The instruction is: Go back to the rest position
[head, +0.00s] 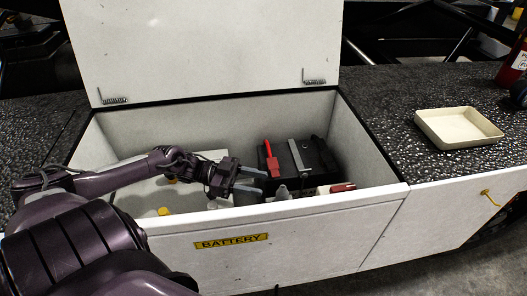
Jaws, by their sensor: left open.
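My left arm reaches in from the left over the front wall of the white battery box (340,232). My left gripper (264,182) is inside the box outline, with its two grey fingers apart and nothing seen between them. It points right, just left of and in front of a black battery (318,158). A red lever-like part (271,162) and a grey one (298,157) show on the battery top. The gripper seems apart from them, though depth is hard to judge. My right gripper is out of view.
The box lid (205,45) stands open behind. Pale containers with yellow caps (164,211) sit at the box's left, partly hidden by my arm. A red-topped item (342,187) lies near the front wall. A cream tray (458,127) rests on the dark speckled deck (390,100) at right.

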